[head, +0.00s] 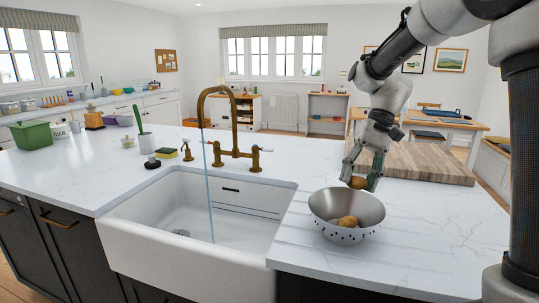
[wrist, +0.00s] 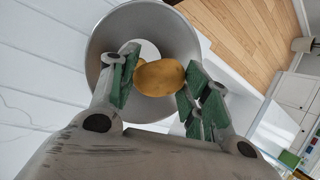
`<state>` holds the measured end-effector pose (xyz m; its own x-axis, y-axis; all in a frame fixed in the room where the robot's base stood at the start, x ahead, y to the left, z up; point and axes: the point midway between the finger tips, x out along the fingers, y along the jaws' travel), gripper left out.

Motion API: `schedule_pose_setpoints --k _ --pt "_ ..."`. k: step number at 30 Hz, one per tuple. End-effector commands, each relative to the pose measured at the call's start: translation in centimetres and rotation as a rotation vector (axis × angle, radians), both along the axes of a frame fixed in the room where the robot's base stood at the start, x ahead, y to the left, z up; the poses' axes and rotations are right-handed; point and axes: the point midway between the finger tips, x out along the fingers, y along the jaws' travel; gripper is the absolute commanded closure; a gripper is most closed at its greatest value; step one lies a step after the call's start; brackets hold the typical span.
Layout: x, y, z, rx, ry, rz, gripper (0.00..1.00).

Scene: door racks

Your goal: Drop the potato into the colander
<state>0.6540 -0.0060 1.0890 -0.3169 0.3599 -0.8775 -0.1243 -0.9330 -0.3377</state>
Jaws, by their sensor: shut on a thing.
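The potato (wrist: 160,78) is yellow-brown and held between the green-padded fingers of my gripper (wrist: 158,82). In the head view the held potato (head: 358,183) is at the back rim of the colander, above its opening. The colander (head: 325,207) is a round metal bowl with small holes, standing upright on the white counter right of the sink. A second brown, potato-like shape (head: 347,222) shows inside its front part. In the wrist view the colander (wrist: 103,45) lies behind the potato, which hides part of its inside. My gripper (head: 361,178) also shows in the head view.
A white sink (head: 185,225) with a brass tap (head: 236,120) lies left of the colander; thin water runs down. A wooden board (head: 415,160) is behind, to the right. Counter right of the colander is clear. A green tub (head: 32,135) stands far left.

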Motion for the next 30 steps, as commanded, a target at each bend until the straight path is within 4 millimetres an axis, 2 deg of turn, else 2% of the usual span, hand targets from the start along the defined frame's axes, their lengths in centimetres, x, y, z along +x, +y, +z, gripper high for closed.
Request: schedule_pose_setpoints --k 6,12,23,24,28,30 --pt "-0.1 0.0 -2.7 0.0 0.003 0.0 0.71" --pt "0.0 0.0 -4.7 0.0 0.003 -0.001 0.71" --pt "0.0 0.0 -5.2 0.0 0.0 0.0 0.71" --pt "0.0 0.0 -5.2 0.0 0.0 0.0 0.51" --pt "0.0 0.0 -5.2 0.0 0.0 0.0 0.28" --pt "0.0 0.0 -5.2 0.0 0.0 0.0 0.28"
